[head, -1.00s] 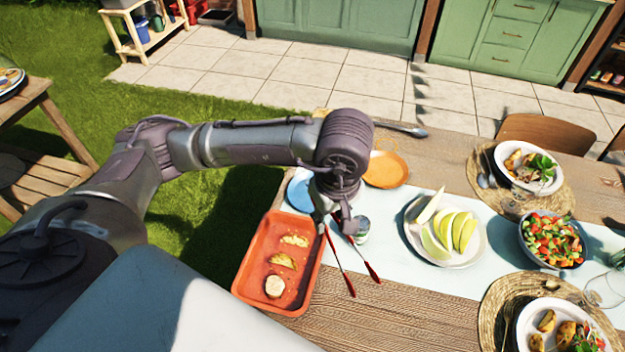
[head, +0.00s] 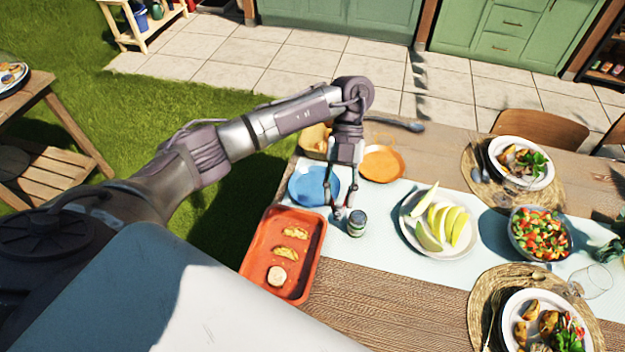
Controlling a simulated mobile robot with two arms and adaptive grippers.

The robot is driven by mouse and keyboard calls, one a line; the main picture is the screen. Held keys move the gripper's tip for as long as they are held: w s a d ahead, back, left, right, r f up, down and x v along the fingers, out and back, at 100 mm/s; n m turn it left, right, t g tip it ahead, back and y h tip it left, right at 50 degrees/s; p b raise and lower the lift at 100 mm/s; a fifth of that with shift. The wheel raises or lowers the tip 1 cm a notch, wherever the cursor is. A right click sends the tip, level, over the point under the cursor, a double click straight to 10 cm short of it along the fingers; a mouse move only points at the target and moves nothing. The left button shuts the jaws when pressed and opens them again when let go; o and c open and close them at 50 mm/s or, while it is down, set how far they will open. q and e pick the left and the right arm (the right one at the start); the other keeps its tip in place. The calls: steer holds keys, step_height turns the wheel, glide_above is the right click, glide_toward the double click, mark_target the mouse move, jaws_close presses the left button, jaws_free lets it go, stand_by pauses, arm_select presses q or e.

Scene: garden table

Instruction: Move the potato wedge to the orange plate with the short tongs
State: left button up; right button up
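The red-orange tray (head: 254,263) at the table's left edge holds two yellowish wedge-like pieces, one at the back (head: 296,232) and one in the middle (head: 285,252). A round pale piece (head: 277,276) lies in front of them. Which one is the potato wedge is hard to tell. The orange plate (head: 382,163) looks empty, right of my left gripper. My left gripper (head: 339,212) points down between the blue plate and a small jar, its fingers spread at the middle. My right gripper is out of view.
A blue plate (head: 308,187) lies behind the tray. The small jar (head: 356,224) stands close to my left fingertips. A white plate of melon slices (head: 413,236) is to the right. A tan container (head: 314,138) is behind my wrist. Bare wood (head: 385,300) lies in front.

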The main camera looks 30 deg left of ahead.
arm_select(q)
steer(key=w+a+f+n+t+h+p, duration=0.1)
steer(key=a+f+n+t+h, duration=0.1)
steer(key=n, duration=0.6)
steer(key=a+f+n+t+h+p, duration=0.1)
steer(key=a+n+t+h+p, duration=0.1)
steer(key=a+n+t+h, duration=0.3)
steer(key=n+t+h, duration=0.1)
steer(key=n+t, duration=0.2)
steer(key=n, duration=0.1)
steer(key=shift+w+a+f+p, duration=0.25)
steer(key=shift+w+f+p, duration=0.05)
steer(key=shift+w+f, duration=0.1)
step_height(320, 180, down, 10)
steer(key=b, duration=0.9)
steer(key=shift+b, duration=0.4)
